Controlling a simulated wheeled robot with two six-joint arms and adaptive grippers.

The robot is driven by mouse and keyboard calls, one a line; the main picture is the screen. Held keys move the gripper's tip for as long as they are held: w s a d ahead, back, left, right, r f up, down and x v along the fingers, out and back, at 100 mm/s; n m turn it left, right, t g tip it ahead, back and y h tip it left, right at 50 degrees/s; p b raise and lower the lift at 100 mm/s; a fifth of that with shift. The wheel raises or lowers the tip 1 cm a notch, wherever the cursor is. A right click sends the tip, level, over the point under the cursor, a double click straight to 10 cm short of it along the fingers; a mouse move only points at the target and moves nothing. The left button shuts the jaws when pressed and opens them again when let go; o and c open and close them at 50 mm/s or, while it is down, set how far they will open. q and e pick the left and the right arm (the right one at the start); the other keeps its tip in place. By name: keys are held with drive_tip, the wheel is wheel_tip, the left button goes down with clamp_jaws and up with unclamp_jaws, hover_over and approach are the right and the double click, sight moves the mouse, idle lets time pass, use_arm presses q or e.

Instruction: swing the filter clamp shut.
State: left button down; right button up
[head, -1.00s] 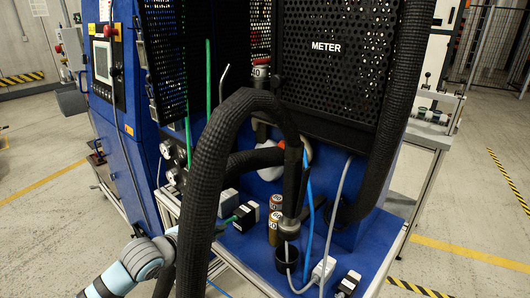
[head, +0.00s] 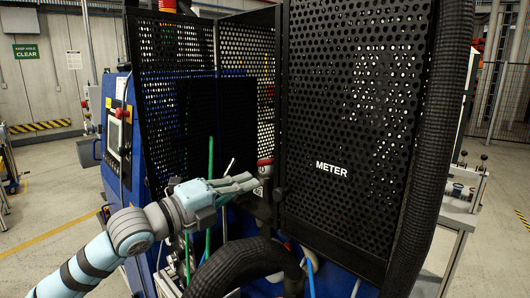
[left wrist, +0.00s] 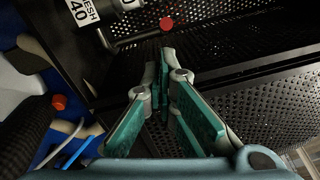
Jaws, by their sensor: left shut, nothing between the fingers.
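The filter shows in the left wrist view as a grey body with a white mesh label (left wrist: 82,12) at the upper left. A dark bar with a red knob (left wrist: 166,24), which looks like the clamp's handle, runs beside it. In the head view a red part (head: 265,161) shows at the filter, left of the METER panel. My left gripper (head: 254,181) is shut and empty close by, and its fingers partly cover the filter. In the left wrist view the fingertips (left wrist: 165,55) are just below the red knob; I cannot tell whether they touch. My right gripper is out of view.
The perforated METER panel (head: 350,130) stands right of the gripper. Another perforated guard (head: 175,90) is behind at the left. A thick black hose (head: 245,263) arches below, and another (head: 440,130) runs down the right side.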

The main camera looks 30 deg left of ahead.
use_arm(q)
drive_tip(key=p+x, duration=0.2)
drive_tip(key=x, duration=0.3)
drive_tip(key=shift+w+d+p, duration=0.15)
drive_tip(key=shift+p, duration=0.2)
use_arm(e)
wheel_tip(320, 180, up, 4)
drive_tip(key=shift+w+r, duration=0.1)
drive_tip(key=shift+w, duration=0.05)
use_arm(q)
drive_tip(key=shift+f, duration=0.1)
drive_tip(key=a+b, duration=0.1)
drive_tip(key=w+a+b, duration=0.1)
drive_tip(key=a, duration=0.1)
drive_tip(key=shift+w, duration=0.15)
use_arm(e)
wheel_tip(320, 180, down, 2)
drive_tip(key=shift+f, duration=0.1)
